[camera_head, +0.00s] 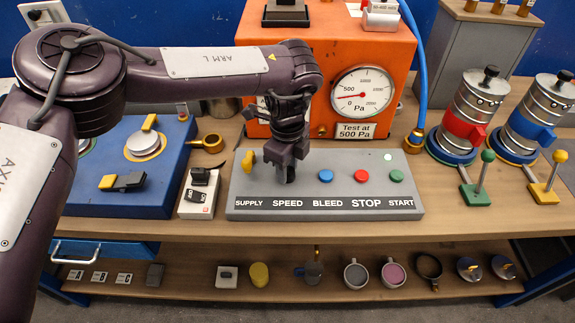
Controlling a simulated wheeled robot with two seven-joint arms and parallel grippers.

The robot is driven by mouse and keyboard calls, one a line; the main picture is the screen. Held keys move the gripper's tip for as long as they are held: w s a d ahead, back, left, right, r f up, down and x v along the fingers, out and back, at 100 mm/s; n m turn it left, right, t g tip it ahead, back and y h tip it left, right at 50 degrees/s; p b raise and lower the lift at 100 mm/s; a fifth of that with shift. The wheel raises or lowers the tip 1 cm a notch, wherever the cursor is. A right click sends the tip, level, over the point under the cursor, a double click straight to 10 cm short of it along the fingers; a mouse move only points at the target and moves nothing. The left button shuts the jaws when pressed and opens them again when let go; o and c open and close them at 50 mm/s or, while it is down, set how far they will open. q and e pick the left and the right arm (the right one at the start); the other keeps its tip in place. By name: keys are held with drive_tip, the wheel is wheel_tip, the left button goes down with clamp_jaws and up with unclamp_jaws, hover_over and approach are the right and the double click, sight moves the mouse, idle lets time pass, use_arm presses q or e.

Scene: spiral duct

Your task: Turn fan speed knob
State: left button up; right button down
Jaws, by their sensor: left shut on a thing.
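A grey control panel (325,210) stands on the wooden bench, with the labels SUPPLY, SPEED, BLEED, STOP and START along its front. My left gripper (288,170) points down at the SPEED position and is shut on the fan speed knob there. The knob itself is mostly hidden by the fingers. A yellow supply knob (249,160) is just left of the gripper. A blue button (326,176), a red button (361,176) and a green button (396,176) lie to its right. My right gripper is not in view.
An orange tester (335,45) with a pressure gauge (363,92) stands right behind the panel. A blue unit (115,195) and a small white box (200,195) are to the left. Red and blue canisters with levers stand at the right. A lower shelf (200,258) holds several small parts.

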use_arm(q)
drive_tip(key=shift+m, duration=0.4)
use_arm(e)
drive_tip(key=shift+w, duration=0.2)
use_arm(q)
drive_tip(key=m, duration=0.8)
drive_tip(key=shift+m, duration=0.4)
drive_tip(key=shift+w+r+m, duration=0.1)
drive_tip(key=shift+m, duration=1.1)
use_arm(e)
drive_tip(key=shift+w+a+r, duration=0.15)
use_arm(q)
drive_tip(key=shift+m, duration=0.3)
drive_tip(key=o, duration=1)
